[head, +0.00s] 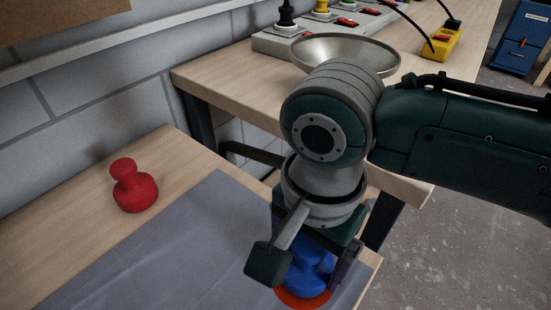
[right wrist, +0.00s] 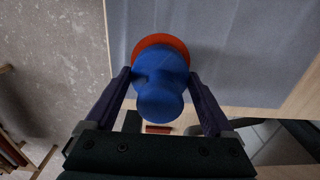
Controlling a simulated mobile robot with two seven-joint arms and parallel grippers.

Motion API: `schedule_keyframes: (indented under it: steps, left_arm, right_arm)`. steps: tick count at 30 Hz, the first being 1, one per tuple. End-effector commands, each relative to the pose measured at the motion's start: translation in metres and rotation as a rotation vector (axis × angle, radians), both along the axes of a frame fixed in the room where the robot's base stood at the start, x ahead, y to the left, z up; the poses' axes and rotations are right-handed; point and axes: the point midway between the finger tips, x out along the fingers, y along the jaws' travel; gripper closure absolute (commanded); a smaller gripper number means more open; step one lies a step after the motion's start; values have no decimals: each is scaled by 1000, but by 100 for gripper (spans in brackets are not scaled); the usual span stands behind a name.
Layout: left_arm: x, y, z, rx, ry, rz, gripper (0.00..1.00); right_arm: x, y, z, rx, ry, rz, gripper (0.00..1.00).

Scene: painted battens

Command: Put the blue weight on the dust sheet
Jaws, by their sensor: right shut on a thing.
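The blue weight (head: 308,270) is between the fingers of my right gripper (head: 305,262), near the front right corner of the grey dust sheet (head: 170,250). It also shows in the right wrist view (right wrist: 160,98), with the gripper's fingers on both sides of it. The gripper is shut on it. An orange-red disc (head: 303,300) shows directly beneath the weight, over the sheet; the disc also shows in the right wrist view (right wrist: 163,41). I cannot tell whether the weight touches the disc. My left gripper is not in view.
A red weight (head: 135,188) stands on bare wood left of the sheet. Behind, a second wooden bench (head: 230,75) holds a metal bowl (head: 345,52), a grey block with coloured items and a yellow socket block (head: 442,43). Most of the sheet is clear.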

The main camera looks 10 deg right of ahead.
Motion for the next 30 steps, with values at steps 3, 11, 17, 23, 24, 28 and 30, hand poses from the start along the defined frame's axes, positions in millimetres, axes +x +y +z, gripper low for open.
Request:
schedule_keyframes:
  steps: [3, 11, 17, 23, 24, 28, 30]
  left_arm:
    - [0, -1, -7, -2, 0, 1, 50]
    - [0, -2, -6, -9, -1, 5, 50]
    - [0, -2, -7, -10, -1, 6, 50]
    - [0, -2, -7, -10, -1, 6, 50]
    - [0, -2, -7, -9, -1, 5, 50]
    - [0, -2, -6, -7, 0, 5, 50]
    - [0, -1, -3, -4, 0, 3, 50]
  right_arm:
    - [1, 1, -14, 2, -2, 0, 100]
    - [1, 1, -15, 2, -3, 1, 100]
    - [0, 1, -19, 1, -1, 0, 10]
    - [0, 0, -19, 1, -1, 0, 0]
    - [0, 0, -19, 1, -1, 0, 0]
    - [0, 0, -16, 1, -1, 0, 0]
    - [0, 1, -9, 2, -1, 1, 0]
